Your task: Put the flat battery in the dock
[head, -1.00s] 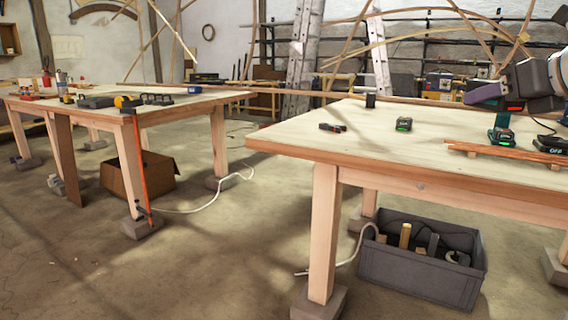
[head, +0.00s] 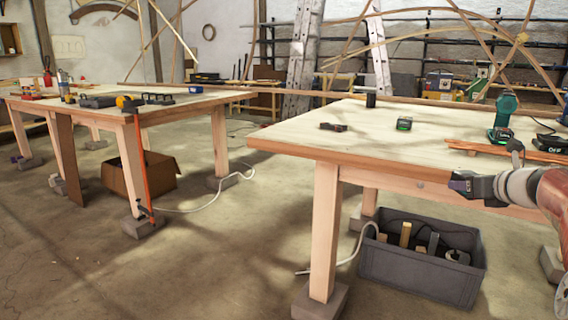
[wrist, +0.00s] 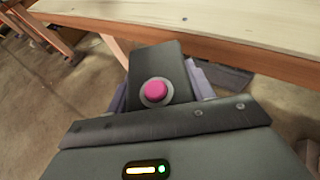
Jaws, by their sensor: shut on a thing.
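My gripper (head: 464,185) hangs in front of the right table's front edge, below the tabletop. In the wrist view its purple-grey fingers (wrist: 158,85) are shut on a dark block with a pink round button (wrist: 174,63). The block looks like a battery, but I see no charge light on it. A black unit marked OFF (head: 550,146) lies at the table's right edge; it may be the dock. A small battery with a green light (head: 404,124) lies on the tabletop. A green drill (head: 505,117) stands near the right end.
The right table (head: 330,146) also bears a small dark piece (head: 333,127), a black block (head: 371,101) and wooden laths (head: 510,150). A grey crate (head: 415,278) stands on the floor below my gripper. Another table (head: 190,104) with tools is at left. Floor between them is mostly clear.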

